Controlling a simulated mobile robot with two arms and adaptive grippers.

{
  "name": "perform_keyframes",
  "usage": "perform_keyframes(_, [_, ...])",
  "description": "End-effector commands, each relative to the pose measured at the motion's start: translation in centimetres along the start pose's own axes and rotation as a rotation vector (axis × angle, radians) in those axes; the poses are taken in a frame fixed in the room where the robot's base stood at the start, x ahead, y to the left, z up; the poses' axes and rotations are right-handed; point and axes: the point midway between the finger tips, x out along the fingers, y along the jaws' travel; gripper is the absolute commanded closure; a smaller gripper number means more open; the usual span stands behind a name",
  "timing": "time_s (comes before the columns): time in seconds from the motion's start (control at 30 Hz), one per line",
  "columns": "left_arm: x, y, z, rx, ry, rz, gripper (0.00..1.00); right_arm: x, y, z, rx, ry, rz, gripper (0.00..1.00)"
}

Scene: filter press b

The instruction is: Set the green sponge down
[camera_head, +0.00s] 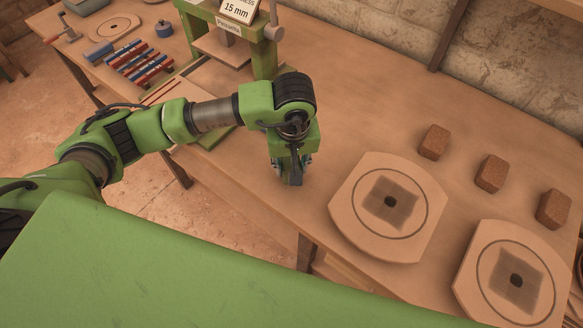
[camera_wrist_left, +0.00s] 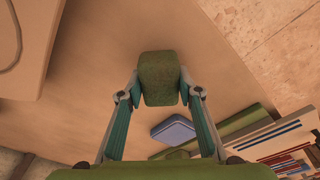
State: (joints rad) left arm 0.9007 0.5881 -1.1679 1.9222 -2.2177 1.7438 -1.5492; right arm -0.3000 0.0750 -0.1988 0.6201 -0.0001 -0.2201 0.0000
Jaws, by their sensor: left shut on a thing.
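My left gripper (camera_head: 292,178) points down over the wooden table, left of the nearer round-marked board. In the left wrist view, the gripper (camera_wrist_left: 160,88) is shut on the green sponge (camera_wrist_left: 160,78), a dark green rounded block between the two fingertips. In the head view I cannot make out the sponge, as the gripper hides it. I cannot tell whether the sponge touches the tabletop. My right gripper is in neither view.
Two pale boards with dark square patches (camera_head: 388,202) (camera_head: 516,281) lie to the right, with brown blocks (camera_head: 434,142) (camera_head: 491,174) (camera_head: 553,208) behind them. A green press (camera_head: 243,45) stands behind. A blue pad (camera_wrist_left: 173,129) shows in the wrist view. Bare tabletop (camera_head: 355,110) lies behind the gripper.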

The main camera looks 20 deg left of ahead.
Motion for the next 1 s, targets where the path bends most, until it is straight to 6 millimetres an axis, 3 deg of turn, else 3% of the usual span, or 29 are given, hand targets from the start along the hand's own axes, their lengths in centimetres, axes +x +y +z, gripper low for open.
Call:
perform_keyframes(0.03, [0.5, -0.1, 0.5, 0.002, -0.008, -0.004, 0.88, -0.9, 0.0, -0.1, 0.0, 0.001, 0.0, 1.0])
perform_keyframes(0.2, [2.1, 0.0, 0.5, 0.003, -0.003, 0.0, 0.88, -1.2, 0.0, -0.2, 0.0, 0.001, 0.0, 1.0])
perform_keyframes(0.57, [2.6, 0.0, 0.6, 0.003, -0.002, 0.0, 0.88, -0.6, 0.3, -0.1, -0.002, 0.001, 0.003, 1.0])
perform_keyframes(0.6, [2.5, 0.0, 0.6, 0.003, -0.003, 0.0, 0.6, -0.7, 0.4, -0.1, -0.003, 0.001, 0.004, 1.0])
perform_keyframes(0.63, [2.4, 0.0, 0.6, 0.003, -0.003, 0.0, 0.52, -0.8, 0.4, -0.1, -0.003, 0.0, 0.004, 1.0])
perform_keyframes(1.0, [2.3, 0.0, 0.6, 0.002, -0.003, 0.0, 0.51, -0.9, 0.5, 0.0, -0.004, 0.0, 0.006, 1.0])
